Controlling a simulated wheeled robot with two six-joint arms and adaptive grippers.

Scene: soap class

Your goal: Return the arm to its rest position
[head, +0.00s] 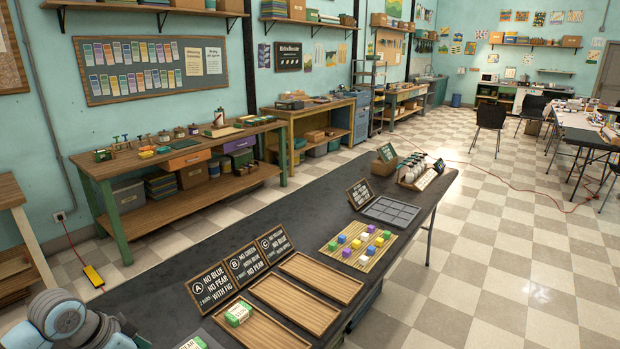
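Part of my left arm, with blue-grey rounded joints (75,322), shows at the bottom left corner, beside the near left edge of the dark table (190,270). Its gripper is out of the picture. My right arm and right gripper do not show. A bar with a green and white wrap (238,313) lies in the nearest wooden tray (262,334), behind which stands sign A (211,288). The middle tray (294,303) and the far tray (321,277) look empty.
A slatted board (332,259) holds several blue, white, yellow, green and purple blocks. Beyond it are a grey gridded tray (390,211), small signs (360,194) and a rack of bottles (418,175). The table's left side is bare.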

